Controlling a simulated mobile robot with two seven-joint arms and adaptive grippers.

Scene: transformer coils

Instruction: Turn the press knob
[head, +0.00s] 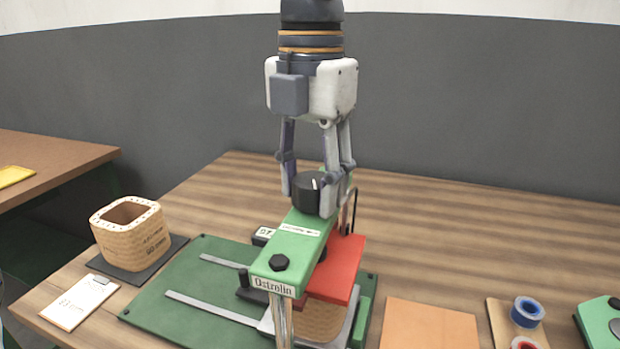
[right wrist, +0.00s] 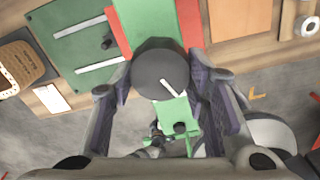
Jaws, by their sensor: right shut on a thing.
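The press (head: 295,262) has a green arm labelled "Ostrolin" above a green base with two pale slots. Its black round knob (head: 307,190) stands on the back of the arm and carries a white pointer mark. My right gripper (head: 315,195) comes straight down from above and is shut on the knob, one finger on each side. In the right wrist view the knob (right wrist: 162,74) sits between the two fingers, its white mark slanting. The left gripper is not in view.
A wound coil (head: 132,233) stands on a dark mat at the left, with a white label card (head: 78,301) in front. An orange-brown sheet (head: 430,325) and blue tape (head: 526,312) lie at the right. The table behind the press is clear.

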